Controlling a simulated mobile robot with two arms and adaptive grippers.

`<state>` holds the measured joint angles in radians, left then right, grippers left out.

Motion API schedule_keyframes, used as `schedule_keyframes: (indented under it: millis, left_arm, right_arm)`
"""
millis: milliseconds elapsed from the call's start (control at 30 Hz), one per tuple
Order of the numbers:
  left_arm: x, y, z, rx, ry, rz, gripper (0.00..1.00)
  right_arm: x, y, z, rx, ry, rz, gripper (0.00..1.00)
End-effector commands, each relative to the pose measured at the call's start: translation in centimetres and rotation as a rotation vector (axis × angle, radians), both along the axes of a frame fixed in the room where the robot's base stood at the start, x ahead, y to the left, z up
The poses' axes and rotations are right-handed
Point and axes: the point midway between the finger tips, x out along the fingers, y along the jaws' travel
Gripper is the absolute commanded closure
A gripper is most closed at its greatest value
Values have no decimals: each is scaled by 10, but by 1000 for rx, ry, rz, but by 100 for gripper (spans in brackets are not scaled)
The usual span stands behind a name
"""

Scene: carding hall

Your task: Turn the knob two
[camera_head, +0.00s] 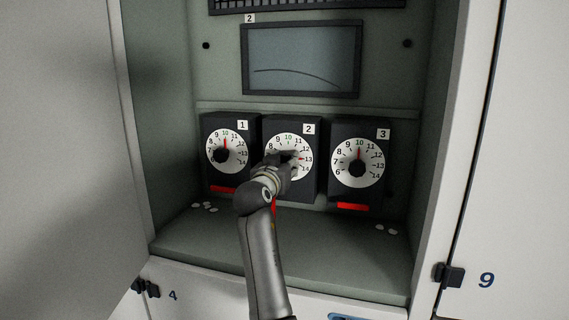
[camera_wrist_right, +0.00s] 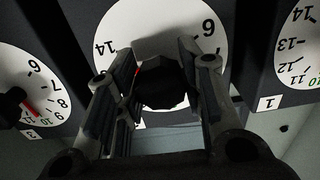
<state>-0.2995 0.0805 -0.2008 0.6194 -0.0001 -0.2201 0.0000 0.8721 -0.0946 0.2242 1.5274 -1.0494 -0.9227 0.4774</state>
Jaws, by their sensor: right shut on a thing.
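Knob two, a black knob (camera_wrist_right: 165,84), sits at the centre of the round white dial (camera_head: 296,171) on the black panel marked 2. My right gripper (camera_head: 279,163) reaches it from the front and covers most of it in the head view. In the right wrist view the gripper (camera_wrist_right: 165,80) has its fingers on both sides of the knob and is shut on it. A red pointer on the knob points right in the head view, near 13. The 10 on this dial is green. My left gripper is not in view.
Dial one (camera_head: 241,148) and dial three (camera_head: 359,187) flank it closely, both with pointers up near 10. A dark screen (camera_head: 302,58) is above. Small white discs lie on the shelf (camera_head: 285,250). Cabinet walls close in on both sides; a panel (camera_head: 505,180) marked 9 stands right.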

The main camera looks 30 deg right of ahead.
Motion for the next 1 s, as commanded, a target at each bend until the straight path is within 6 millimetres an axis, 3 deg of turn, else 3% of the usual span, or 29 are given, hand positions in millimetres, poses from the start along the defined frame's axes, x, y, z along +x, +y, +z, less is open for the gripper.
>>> schedule_keyframes:
  millis: [367, 1000]
  left_arm:
    - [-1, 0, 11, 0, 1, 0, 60]
    - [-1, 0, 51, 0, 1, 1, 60]
  right_arm:
    - [0, 0, 2, -121, 140, 1, 88]
    - [-1, -1, 4, -511, 599, 1, 88]
